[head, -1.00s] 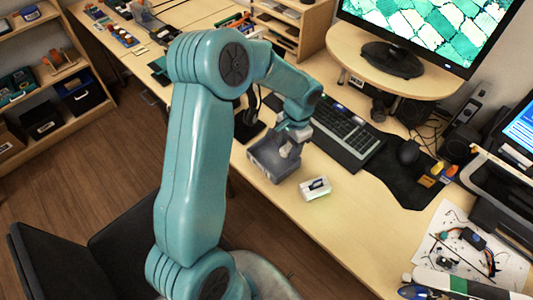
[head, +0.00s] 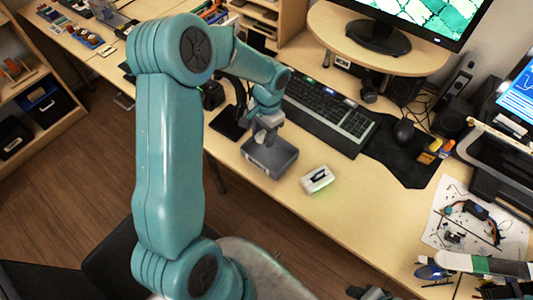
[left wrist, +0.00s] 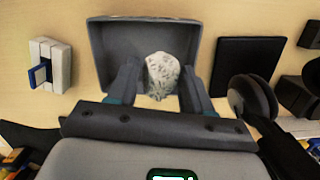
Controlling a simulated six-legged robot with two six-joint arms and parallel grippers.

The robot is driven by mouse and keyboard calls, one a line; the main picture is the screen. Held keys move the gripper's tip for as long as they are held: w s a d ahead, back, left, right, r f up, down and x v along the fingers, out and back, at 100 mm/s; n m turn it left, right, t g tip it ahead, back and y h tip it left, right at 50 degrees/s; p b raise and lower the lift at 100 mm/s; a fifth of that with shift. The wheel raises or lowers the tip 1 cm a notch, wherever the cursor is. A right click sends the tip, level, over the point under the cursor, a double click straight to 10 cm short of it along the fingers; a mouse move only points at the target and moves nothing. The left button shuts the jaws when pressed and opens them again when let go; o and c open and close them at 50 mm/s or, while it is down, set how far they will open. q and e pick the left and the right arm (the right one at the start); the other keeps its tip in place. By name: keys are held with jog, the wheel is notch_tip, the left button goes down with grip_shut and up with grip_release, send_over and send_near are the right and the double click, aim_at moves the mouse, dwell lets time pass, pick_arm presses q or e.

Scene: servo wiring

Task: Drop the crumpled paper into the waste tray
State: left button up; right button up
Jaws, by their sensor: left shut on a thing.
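The crumpled paper (left wrist: 162,75) is a whitish ball with dark marks. In the left wrist view it sits between the two fingers of my left gripper (left wrist: 160,82), which is shut on it. The waste tray (head: 285,166) is a grey open box on the desk; it also shows in the left wrist view (left wrist: 110,50), behind the paper. In the head view my left gripper (head: 266,132) points down over the tray's back part and hides the paper. How far the paper is above the tray floor I cannot tell. My right gripper is not in view.
A small white box with a dark item on it (head: 317,179) stands right of the tray. A keyboard (head: 335,118) lies behind, and a flat black pad (head: 229,124) lies left of the tray. The desk in front of the white box is clear.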

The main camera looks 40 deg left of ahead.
pick_arm(q)
jog(key=f, duration=0.1)
jog(key=f+b, duration=0.1)
jog(key=f, duration=0.1)
jog(key=shift+w+d, duration=0.1)
jog(key=shift+d, duration=0.1)
jog(key=shift+f+b, duration=0.55)
jog(key=shift+b, duration=0.05)
jog(key=o, duration=1.1)
jog(key=shift+a, duration=0.1)
jog(key=shift+r, duration=0.15)
jog(key=r, duration=0.5)
jog(key=w+r, duration=0.1)
jog(key=r, duration=0.4)
jog(key=w+r, duration=0.1)
jog(key=r, duration=0.5)
